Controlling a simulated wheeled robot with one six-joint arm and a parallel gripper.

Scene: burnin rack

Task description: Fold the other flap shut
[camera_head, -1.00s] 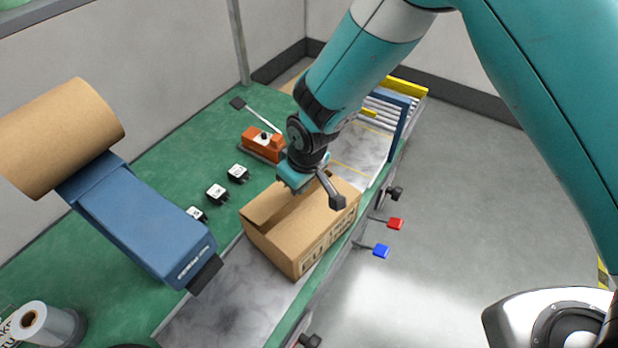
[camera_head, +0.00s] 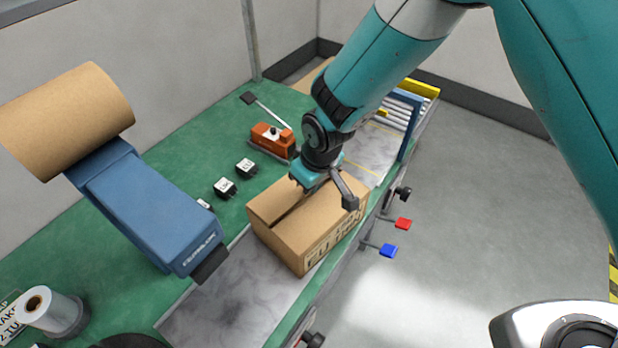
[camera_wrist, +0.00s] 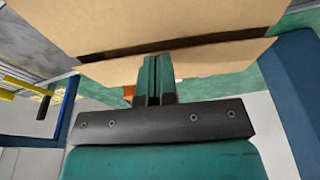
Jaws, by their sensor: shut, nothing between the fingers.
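In the wrist view a broad flap (camera_wrist: 175,25) fills the top, and a narrower flap (camera_wrist: 215,60) lies below the dark gap. My gripper (camera_head: 306,184) is shut and empty, over the box's far end. Its teal fingers (camera_wrist: 155,66) overlap the narrower flap in the wrist view; I cannot tell whether they touch it. My arm hides part of the box top.
A blue dispenser (camera_head: 150,205) with a brown paper roll (camera_head: 70,120) stands left of the box. Black-and-white blocks (camera_head: 225,187) and an orange device (camera_head: 272,138) lie on the green bench. A blue frame (camera_head: 408,138) spans the conveyor behind.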

